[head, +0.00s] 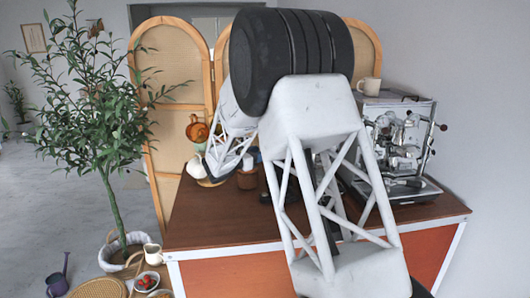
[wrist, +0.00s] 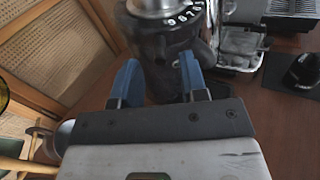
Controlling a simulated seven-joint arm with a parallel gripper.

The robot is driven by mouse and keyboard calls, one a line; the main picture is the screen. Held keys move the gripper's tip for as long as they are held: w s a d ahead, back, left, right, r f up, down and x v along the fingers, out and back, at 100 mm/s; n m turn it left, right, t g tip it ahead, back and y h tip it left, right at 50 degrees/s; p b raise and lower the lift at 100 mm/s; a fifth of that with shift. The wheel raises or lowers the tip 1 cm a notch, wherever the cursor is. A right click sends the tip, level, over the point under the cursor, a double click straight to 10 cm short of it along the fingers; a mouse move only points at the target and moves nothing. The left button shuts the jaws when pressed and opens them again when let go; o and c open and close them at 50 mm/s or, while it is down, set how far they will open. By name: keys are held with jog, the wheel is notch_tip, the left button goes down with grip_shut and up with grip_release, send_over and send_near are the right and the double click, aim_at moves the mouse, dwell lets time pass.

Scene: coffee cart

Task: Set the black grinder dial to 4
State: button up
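The black grinder (wrist: 165,45) stands upright in the wrist view, just beyond my gripper. Its dial (wrist: 185,20) is a black ring with white numerals under a silver top, cut off by the upper picture edge. I cannot tell which number is set. My gripper (wrist: 160,68) has two blue fingers spread wide apart, with nothing held between them. The grinder's body shows between and behind the fingers, below the dial. I cannot tell whether a finger touches it. In the head view my arm hides the grinder and the fingers.
The silver espresso machine (head: 420,112) stands at the right of the brown cart top (head: 225,225), with a cup (head: 370,86) on it. It also shows right of the grinder in the wrist view (wrist: 240,45). A black object (wrist: 303,70) lies at right. A wicker screen (head: 170,125) stands behind.

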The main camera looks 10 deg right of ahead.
jog(key=shift+x, duration=1.95)
jog(key=shift+c, duration=0.3)
grip_shut()
